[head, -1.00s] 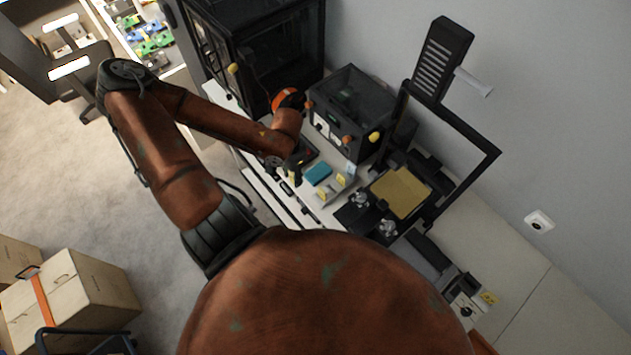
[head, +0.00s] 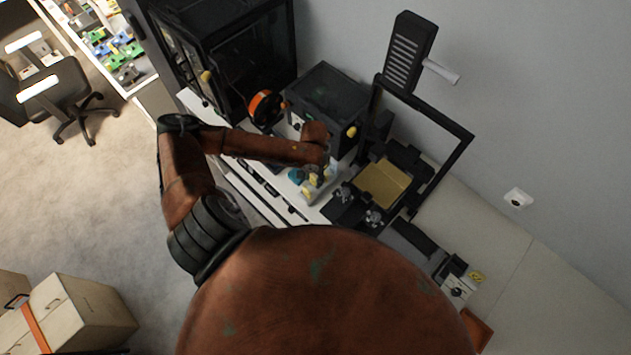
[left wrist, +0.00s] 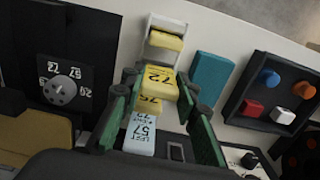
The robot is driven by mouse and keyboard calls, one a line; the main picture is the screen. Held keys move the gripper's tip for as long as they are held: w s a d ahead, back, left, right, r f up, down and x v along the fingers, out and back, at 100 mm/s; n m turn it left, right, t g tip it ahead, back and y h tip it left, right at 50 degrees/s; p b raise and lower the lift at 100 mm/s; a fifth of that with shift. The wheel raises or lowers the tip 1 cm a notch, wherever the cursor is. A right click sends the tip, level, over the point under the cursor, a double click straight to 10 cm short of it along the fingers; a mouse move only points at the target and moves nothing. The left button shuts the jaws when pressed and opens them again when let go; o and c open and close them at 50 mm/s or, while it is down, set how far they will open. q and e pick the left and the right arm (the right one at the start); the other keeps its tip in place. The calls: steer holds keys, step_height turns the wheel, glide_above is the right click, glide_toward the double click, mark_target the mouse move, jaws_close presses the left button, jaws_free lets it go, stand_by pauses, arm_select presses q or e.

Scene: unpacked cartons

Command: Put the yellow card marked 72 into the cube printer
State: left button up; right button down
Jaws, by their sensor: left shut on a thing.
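The yellow card marked 72 (left wrist: 157,80) is between the fingertips of my left gripper (left wrist: 158,82), which is shut on it in the left wrist view. A yellow card marked 76 (left wrist: 152,104) and a pale blue card marked 57 (left wrist: 140,133) show below it, between the fingers. Another yellow card (left wrist: 165,41) sits in a white holder (left wrist: 167,22). In the head view my left gripper (head: 317,180) is over the bench by the cards, its fingers small and partly hidden. The small dark box-shaped printer (head: 345,95), apparently the cube printer, stands just behind it. My right gripper is not in view.
A teal block (left wrist: 210,78) and a dark tray (left wrist: 243,88) with coloured pieces lie right of the cards. A dark panel (left wrist: 88,52) with a numbered dial is left. An open-frame printer (head: 437,118) and a tall dark cabinet (head: 282,40) flank the small printer.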

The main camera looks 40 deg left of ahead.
mark_target(315, 176)
arm_select(q)
steer(key=shift+w+d+f+p, duration=0.1)
steer(key=shift+w+f+p, duration=0.05)
steer(key=shift+f+p, duration=0.6)
steer(key=shift+w+d+f+p, duration=0.1)
steer(key=shift+f+p, duration=0.4)
steer(key=shift+f, duration=0.45)
steer(key=shift+f, duration=0.2)
steer(key=o, duration=0.8)
steer(key=shift+o, duration=0.2)
steer(key=shift+f+b, duration=0.15)
steer(key=shift+b, duration=0.45)
step_height(315, 176, up, 8)
steer(key=shift+s+a+r+b, duration=0.1)
steer(key=shift+s+b, duration=0.05)
steer(key=shift+b, duration=0.75)
